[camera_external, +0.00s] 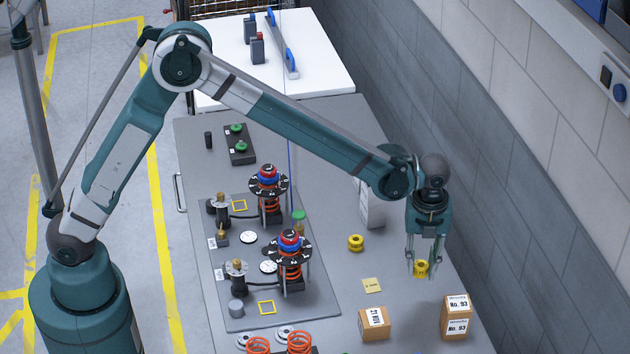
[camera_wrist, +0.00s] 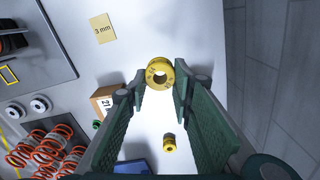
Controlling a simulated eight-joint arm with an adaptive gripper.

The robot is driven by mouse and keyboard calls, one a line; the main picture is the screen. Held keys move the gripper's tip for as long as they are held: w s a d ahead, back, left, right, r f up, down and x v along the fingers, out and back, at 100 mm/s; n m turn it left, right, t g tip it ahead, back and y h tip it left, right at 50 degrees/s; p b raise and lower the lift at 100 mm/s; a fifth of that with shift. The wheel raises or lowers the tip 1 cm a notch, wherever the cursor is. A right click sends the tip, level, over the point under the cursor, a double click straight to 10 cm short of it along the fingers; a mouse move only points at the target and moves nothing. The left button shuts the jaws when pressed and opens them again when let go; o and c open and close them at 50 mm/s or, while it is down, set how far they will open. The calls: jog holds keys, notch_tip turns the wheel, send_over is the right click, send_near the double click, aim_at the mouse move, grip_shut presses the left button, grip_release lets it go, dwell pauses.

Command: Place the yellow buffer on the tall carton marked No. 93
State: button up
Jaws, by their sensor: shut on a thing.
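My gripper (camera_external: 423,272) is shut on a yellow buffer (camera_external: 421,267), a ring-shaped piece with a central hole, and holds it above the right part of the grey table. In the wrist view the held buffer (camera_wrist: 159,74) sits between the fingertips (camera_wrist: 161,84). The tall carton marked No. 93 (camera_external: 457,318) stands upright near the table's right front, below and right of the gripper in the external view, apart from the buffer. I cannot make it out in the wrist view.
A second yellow buffer (camera_external: 355,243) stands on the table, left of the gripper. A shorter carton (camera_external: 374,323) is left of the tall one. A small yellow card (camera_external: 372,286) lies flat between. Spring assemblies (camera_external: 289,262) stand on the plate at left. A wall runs along the right.

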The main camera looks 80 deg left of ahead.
jog(key=w+d+r+m+p, duration=0.4)
jog(key=d+r+m, duration=0.4)
jog(key=d+r, duration=0.3)
jog(key=shift+w+d+m, duration=0.4)
jog(key=shift+w+d, duration=0.25)
jog(key=shift+d, duration=0.55)
jog(key=shift+f, duration=0.1)
send_over(456, 305)
jog(key=shift+f, duration=3)
jog(key=shift+f+p, duration=0.35)
jog(key=shift+f, duration=1.5)
jog(key=shift+f, duration=0.2)
jog(key=o, duration=0.9)
